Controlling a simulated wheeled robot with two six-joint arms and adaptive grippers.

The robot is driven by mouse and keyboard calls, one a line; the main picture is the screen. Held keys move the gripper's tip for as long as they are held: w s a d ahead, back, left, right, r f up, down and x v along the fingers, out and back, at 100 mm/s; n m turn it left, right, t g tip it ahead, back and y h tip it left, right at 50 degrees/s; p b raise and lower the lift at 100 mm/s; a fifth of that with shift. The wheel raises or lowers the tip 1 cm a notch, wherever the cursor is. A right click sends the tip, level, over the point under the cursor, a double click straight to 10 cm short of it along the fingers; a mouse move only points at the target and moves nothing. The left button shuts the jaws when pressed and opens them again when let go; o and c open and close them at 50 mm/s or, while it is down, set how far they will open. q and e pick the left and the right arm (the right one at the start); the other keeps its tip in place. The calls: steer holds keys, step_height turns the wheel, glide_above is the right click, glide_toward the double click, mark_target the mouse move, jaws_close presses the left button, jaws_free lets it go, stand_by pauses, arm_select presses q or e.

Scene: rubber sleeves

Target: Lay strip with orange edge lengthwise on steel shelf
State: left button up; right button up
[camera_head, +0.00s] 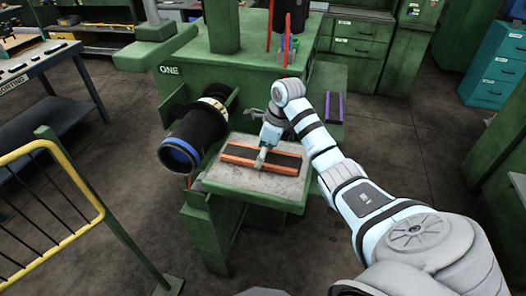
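The black strip with orange edges (283,160) is at the steel shelf (255,184), a grey plate in a green frame on the front of the green machine. Its long side runs left to right along the shelf. It looks flat on the plate or just above it; I cannot tell which. My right gripper (262,160) points down at the middle of the strip, with its fingertips at the strip. The fingers are too small to show whether they grip it. My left gripper is out of view.
A black roller with a blue end (180,146) sticks out just left of the shelf. A purple-edged strip (334,107) lies on a green ledge to the right. A yellow railing (75,180) stands at the left. Teal drawers (497,70) stand at the far right.

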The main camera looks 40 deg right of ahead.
steer(key=shift+f, duration=0.1)
steer(key=o, duration=1.2)
steer(key=shift+o, duration=0.2)
